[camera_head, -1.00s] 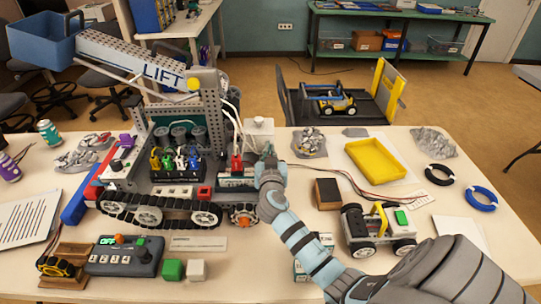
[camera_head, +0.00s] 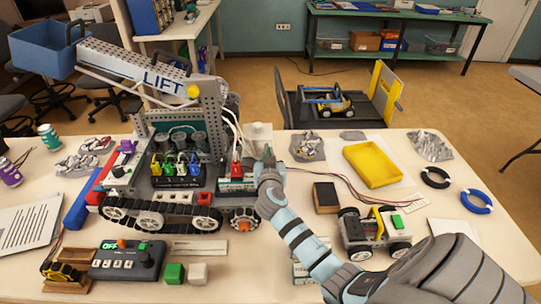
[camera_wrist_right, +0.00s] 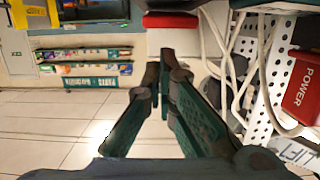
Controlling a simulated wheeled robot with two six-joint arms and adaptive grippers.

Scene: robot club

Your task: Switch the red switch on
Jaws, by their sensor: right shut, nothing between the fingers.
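A red block (camera_head: 236,168) sits at the right end of the tracked LIFT model (camera_head: 165,83), beside a small white-labelled panel. In the right wrist view, a red block marked POWER (camera_wrist_right: 303,88) is at the right edge, and a red-topped part (camera_wrist_right: 170,20) lies beyond the fingertips. I cannot tell which of these is the red switch, nor its position. My right gripper (camera_head: 267,155) is just right of the red block in the head view. Its fingers are shut and empty, also in the wrist view (camera_wrist_right: 166,58). My left gripper is out of view.
White cables and a perforated frame (camera_wrist_right: 255,80) stand close to the right fingers. A white box (camera_head: 258,133) is behind my gripper. A control box (camera_head: 127,262) reading OFF lies front left. A small wheeled car (camera_head: 375,235), a yellow tray (camera_head: 372,163) and a dark block (camera_head: 326,197) lie to the right.

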